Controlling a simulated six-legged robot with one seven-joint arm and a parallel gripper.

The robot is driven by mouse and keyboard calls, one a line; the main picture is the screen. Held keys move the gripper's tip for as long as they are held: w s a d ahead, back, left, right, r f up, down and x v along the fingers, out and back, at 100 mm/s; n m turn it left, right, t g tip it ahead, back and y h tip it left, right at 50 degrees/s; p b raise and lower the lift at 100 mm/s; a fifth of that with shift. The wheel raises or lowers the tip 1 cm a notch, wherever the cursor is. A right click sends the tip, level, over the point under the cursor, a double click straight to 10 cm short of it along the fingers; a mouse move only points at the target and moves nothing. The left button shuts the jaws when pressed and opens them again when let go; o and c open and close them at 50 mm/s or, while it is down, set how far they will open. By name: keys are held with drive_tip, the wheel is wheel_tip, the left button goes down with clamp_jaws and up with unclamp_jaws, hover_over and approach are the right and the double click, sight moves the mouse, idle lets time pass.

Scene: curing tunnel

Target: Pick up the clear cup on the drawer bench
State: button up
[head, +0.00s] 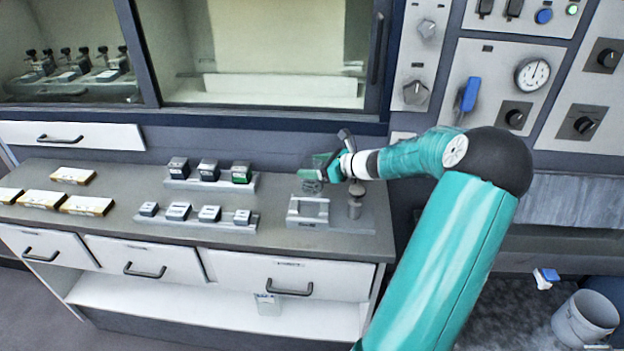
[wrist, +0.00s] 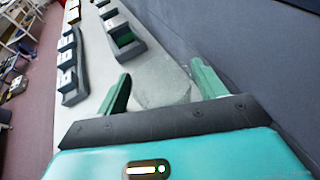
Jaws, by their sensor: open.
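The clear cup (wrist: 163,88) shows in the wrist view as a faint, see-through shape between the two green fingers of my gripper (wrist: 160,80). In the head view my gripper (head: 322,166) is low over the right part of the drawer bench (head: 270,220). A small see-through shape there, likely the cup (head: 311,186), is just below the fingers and partly hidden by them. The fingers are apart, one on each side of the cup; I cannot tell whether they touch it.
A grey metal fixture (head: 308,212) and a post with a round top (head: 355,198) stand close to my gripper. Racks of small blocks (head: 196,219) sit to the left, with several flat boxes (head: 87,206) farther left. A glass-fronted cabinet (head: 270,118) rises behind the bench.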

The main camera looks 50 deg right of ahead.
drive_tip(key=shift+w+f, duration=0.15)
drive_tip(key=shift+w, duration=0.15)
drive_tip(key=shift+a, duration=0.1)
drive_tip(key=c, duration=0.7)
drive_tip(key=shift+r, duration=0.2)
